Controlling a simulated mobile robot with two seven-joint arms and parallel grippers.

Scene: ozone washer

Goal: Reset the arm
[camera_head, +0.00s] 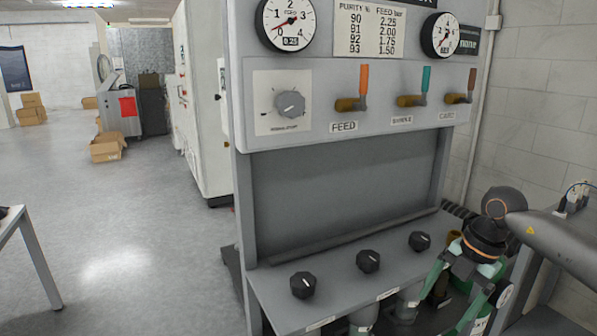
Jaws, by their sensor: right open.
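My right arm comes in from the right edge. Its gripper (432,318) has green fingers spread apart, pointing down and to the left, at the right front corner of the grey panel stand (340,215). The gripper looks empty, and its lower end is cut off by the bottom edge. My left gripper is out of view. The stand's sloping shelf carries three black knobs, a left one (303,285), a middle one (368,261) and a right one (419,241). The gripper is below and right of the right knob.
Above the shelf are a FEED lever (364,80) with an orange handle, a teal lever (425,80), a brown lever (471,82), a dial (290,104) and two gauges. A block wall (550,100) stands close on the right. Open floor (130,220) lies left.

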